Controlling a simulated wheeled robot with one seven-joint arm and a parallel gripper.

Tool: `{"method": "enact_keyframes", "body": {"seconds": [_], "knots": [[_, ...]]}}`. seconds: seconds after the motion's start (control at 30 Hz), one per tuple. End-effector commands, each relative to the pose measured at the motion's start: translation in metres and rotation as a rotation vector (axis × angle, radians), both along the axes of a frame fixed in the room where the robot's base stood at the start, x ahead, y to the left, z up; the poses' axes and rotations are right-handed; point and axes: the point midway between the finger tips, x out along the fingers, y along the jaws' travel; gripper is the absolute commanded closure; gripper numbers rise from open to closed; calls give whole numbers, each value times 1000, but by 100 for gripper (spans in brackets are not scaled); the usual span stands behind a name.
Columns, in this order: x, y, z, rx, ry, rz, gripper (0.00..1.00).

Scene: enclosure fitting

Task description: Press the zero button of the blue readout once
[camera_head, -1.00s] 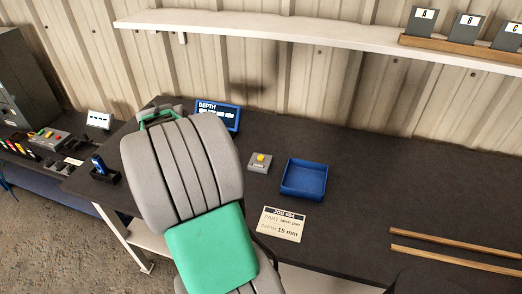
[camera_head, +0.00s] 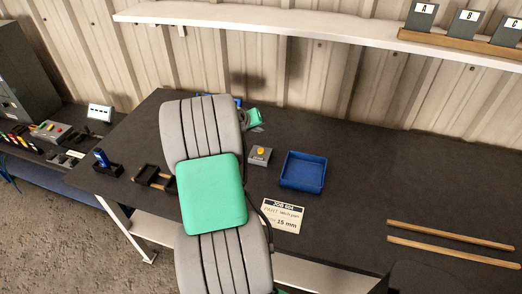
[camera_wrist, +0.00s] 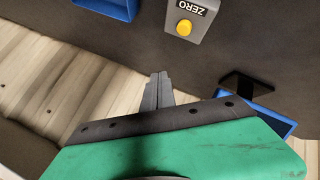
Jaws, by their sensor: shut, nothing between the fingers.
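The zero button is a yellow cap (camera_head: 260,149) on a small grey box (camera_head: 259,159) on the bench. In the wrist view the yellow cap (camera_wrist: 184,27) sits beside a "ZERO" label (camera_wrist: 190,7), at the top. The blue readout (camera_head: 238,101) is mostly hidden behind my arm in the head view. A blue edge and dark stand, likely its back, show at the right of the wrist view (camera_wrist: 272,121). My gripper (camera_wrist: 160,76) is shut and empty, apart from the button. Its green body (camera_head: 254,117) shows behind the button box in the head view.
A blue tray (camera_head: 303,187) lies right of the button box. A job card (camera_head: 283,216) lies in front. A black holder with wooden parts (camera_head: 153,178) stands left of my arm. Two wooden strips (camera_head: 450,235) lie at right. A white shelf (camera_head: 300,30) runs above the bench.

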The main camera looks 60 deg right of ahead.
Motion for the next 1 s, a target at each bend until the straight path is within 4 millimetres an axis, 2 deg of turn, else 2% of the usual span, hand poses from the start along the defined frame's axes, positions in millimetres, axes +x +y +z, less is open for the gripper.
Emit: {"method": "enact_keyframes", "body": {"seconds": [0.03,0.43,0.57,1.0], "knots": [[0,0,-10,1,1,0,100],[0,0,-69,0,0,0,100],[0,0,-75,-1,0,1,100],[0,0,-74,-1,0,1,100]]}}
